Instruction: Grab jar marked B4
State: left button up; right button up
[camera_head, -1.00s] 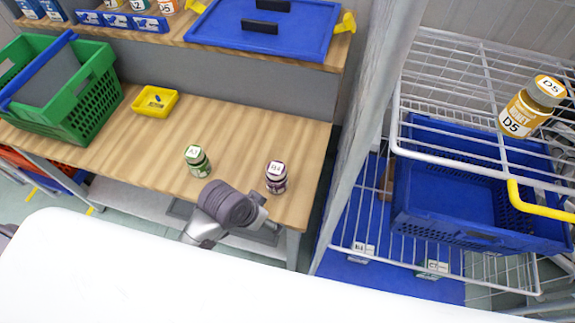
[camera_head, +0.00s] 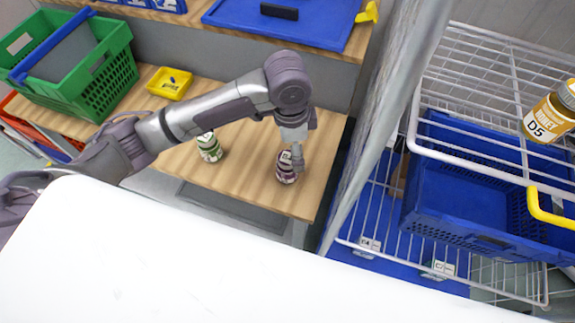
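The jar marked B4 (camera_head: 287,175), small with a dark purple-red body and a pale lid, stands upright on the wooden table near its right end. My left arm reaches in from the left over the table. My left gripper (camera_head: 297,158) points down at the jar and covers part of its lid and right side. Whether its fingers are around the jar or just above it, and open or shut, I cannot tell. My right gripper is not in view.
A green-labelled jar (camera_head: 209,147) stands left of it, close under my arm. A yellow tray (camera_head: 170,83) and a green crate (camera_head: 107,78) are farther left. A metal post (camera_head: 385,130) and a wire rack (camera_head: 480,165) with a D5 honey jar (camera_head: 548,115) stand right.

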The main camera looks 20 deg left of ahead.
aim_at(288, 166)
pick_arm(q)
jog(key=shift+w+a+r+y, duration=0.2)
jog(key=shift+w+a+r, duration=0.2)
jog(key=shift+a, duration=0.2)
jog(key=shift+w+a+r+y, duration=0.2)
jog(key=shift+w+a+r, duration=0.05)
jog(key=shift+a+r, duration=0.25)
jog(key=shift+a+f, duration=0.15)
jog(key=shift+a, duration=0.05)
notch_tip(288, 166, down, 13)
jog(key=shift+w+d+f+p, duration=0.1)
jog(key=shift+d+f+p, duration=0.05)
jog(key=shift+p, duration=0.4)
jog(key=shift+c, duration=0.2)
